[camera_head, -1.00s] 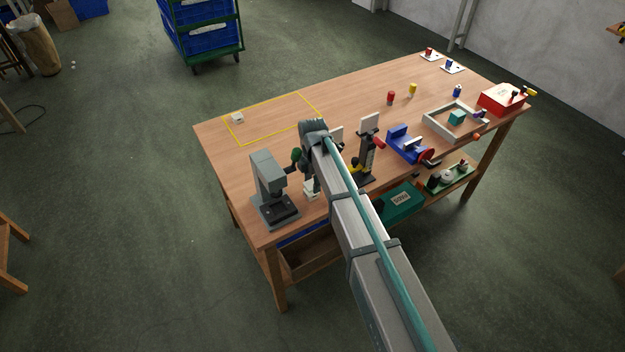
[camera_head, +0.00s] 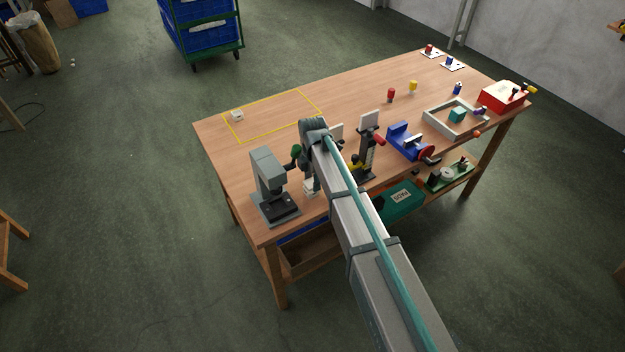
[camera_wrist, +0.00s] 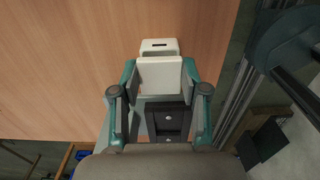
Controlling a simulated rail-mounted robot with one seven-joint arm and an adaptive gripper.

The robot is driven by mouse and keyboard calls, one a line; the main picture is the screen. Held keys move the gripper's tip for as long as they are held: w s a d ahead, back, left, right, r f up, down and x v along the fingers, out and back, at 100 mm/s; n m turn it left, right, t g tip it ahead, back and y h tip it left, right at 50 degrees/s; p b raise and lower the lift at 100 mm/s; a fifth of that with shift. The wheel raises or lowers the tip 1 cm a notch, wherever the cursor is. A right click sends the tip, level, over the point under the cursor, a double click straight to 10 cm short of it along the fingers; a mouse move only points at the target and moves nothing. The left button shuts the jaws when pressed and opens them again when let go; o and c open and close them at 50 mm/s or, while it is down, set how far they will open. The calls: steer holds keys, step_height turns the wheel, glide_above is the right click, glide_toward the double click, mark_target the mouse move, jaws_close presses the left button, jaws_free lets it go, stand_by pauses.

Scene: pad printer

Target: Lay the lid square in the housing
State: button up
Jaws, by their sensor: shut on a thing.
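My gripper (camera_wrist: 160,70) is shut on a flat white piece (camera_wrist: 160,76), which looks like the lid, held between the teal fingertips. Just beyond it in the wrist view is another white piece with a dark slot (camera_wrist: 160,46), possibly the housing; I cannot tell whether the two touch. In the head view my arm hides most of the gripper, and a white piece (camera_head: 311,187) shows low beside the grey pad printer (camera_head: 268,185). Another small white part (camera_head: 237,116) lies at the left corner of the yellow outline.
The grey pad printer stands close left of my gripper. A dark upright fixture (camera_head: 367,150) and a blue vice (camera_head: 406,142) stand to the right. A grey tray (camera_head: 437,128) and a red box (camera_head: 500,97) lie farther right. The table inside the yellow outline (camera_head: 272,137) is mostly clear.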

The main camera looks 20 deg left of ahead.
steer(key=shift+f, duration=0.65)
steer(key=o, duration=0.8)
steer(key=shift+o, duration=0.2)
steer(key=shift+r+p, duration=1.35)
steer(key=shift+r, duration=1.7)
